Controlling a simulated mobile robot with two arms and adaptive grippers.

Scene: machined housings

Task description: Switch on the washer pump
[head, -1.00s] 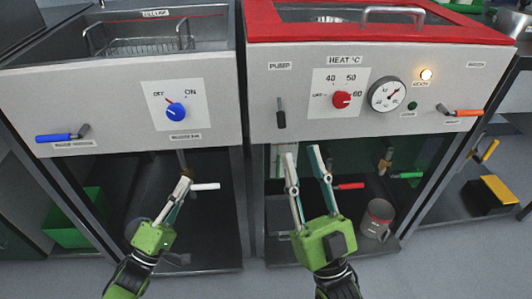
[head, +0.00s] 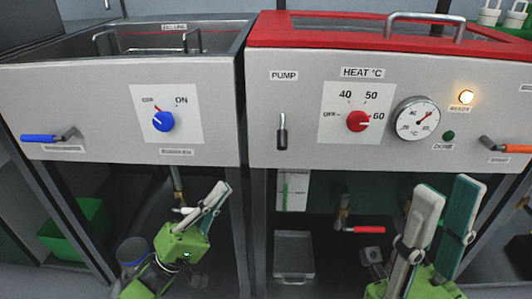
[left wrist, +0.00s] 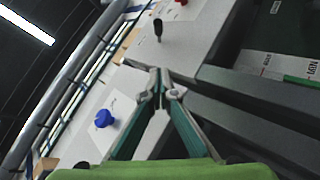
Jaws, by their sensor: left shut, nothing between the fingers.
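The washer pump switch is a small black-handled lever (head: 282,138) below the PUMP label (head: 284,76), on the grey front panel of the red-topped washer (head: 262,100). Its handle points down. The lever also shows in the left wrist view (left wrist: 158,30), beyond the fingertips and apart from them. My left gripper (head: 219,194) is shut and empty, below the left machine's panel, lower and to the left of the lever. Its fingertips meet in the left wrist view (left wrist: 160,82). My right gripper (head: 447,193) is open and empty, below the washer panel, well right of the lever.
The washer panel also carries a red heat knob (head: 357,121), a dial gauge (head: 416,118), a lit ready lamp (head: 466,97) and an orange-handled valve (head: 517,148). The left machine has a blue knob (head: 163,121) and a blue-handled lever (head: 40,138). A red-handled valve (head: 368,230) is below.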

